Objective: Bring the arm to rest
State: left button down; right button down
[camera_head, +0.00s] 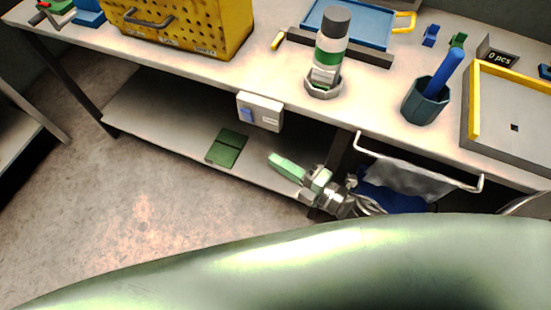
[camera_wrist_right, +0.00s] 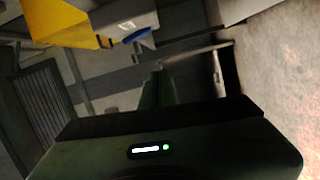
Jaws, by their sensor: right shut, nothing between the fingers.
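My right gripper (camera_head: 273,158) shows in the head view, below the front edge of the workbench (camera_head: 190,75). Its pale green fingers are together and point up and to the left, with nothing between them. In the right wrist view the closed fingers (camera_wrist_right: 158,78) reach away from the camera, dark and poorly lit. The gripper is apart from the things on the bench top. My left gripper is in neither view.
A white box (camera_head: 260,111) is at the bench's front edge, left of the gripper. A green flat piece (camera_head: 227,148) lies on the lower shelf (camera_head: 150,112). A rail with a grey cloth (camera_head: 415,175) hangs to the right. Open floor (camera_head: 110,210) lies left.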

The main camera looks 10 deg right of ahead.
dwell(0.4)
jog(key=s+d+f+m+g+h, duration=0.15)
jog(key=d+f+m+h, duration=0.35)
jog(key=f, duration=0.7)
jog(key=s+d+f+m+g+h, duration=0.1)
jog(key=s+d+f+m+h, duration=0.15)
jog(key=d+f+m, duration=0.75)
jog(key=s+f+m+g+h, duration=0.2)
jog(key=s+f+g, duration=0.3)
jog(key=s+f, duration=0.6)
jog(key=s+a+f+m+g+h+p, duration=0.1)
jog(key=s+f+m+g, duration=0.4)
jog(key=s+f, duration=0.6)
jog(key=s+h, duration=0.1)
jog(key=s, duration=0.4)
jog(key=shift+s, duration=0.25)
